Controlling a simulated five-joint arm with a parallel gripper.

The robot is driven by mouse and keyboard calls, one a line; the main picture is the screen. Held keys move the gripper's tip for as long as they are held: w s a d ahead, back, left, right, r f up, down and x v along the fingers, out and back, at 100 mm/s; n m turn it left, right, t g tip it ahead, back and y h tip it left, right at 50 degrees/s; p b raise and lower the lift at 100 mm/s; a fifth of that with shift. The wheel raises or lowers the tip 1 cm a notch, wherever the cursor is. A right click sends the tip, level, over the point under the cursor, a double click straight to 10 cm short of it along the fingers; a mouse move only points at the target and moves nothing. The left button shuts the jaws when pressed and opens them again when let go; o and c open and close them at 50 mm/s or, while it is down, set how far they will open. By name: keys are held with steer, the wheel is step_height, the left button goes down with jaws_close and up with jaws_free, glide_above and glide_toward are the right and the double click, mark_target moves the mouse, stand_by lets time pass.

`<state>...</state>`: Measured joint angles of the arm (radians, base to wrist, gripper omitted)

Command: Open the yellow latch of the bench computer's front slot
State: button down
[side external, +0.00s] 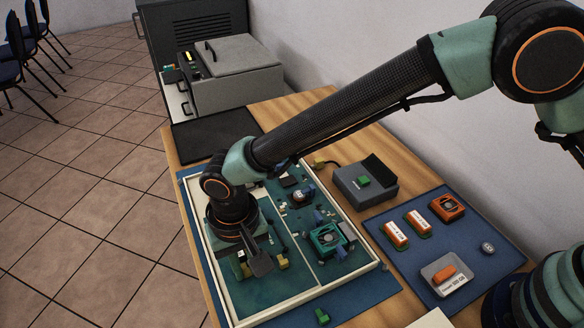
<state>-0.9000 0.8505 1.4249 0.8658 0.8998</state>
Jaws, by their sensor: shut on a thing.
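The bench computer (283,291) is a green board in a cream frame on the table. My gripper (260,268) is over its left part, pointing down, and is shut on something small. Yellow bits show on both sides of the fingers; one yellow piece (284,263) is just right of them. The held part is mostly hidden behind the fingers, but it appears to be the yellow latch. The slot under the gripper is hidden, so I cannot tell how far the latch is turned.
A green fan unit (327,238) stands right of the board's divider. A grey box with a green button (364,181) is behind. A blue mat (410,262) at right holds orange modules and a fan. A loose green piece (322,316) lies in front.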

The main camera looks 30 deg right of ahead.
steer(key=shift+s, duration=0.85)
steer(key=c, duration=0.8)
jaws_free()
steer(key=shift+r, duration=0.1)
step_height(320, 180, up, 12)
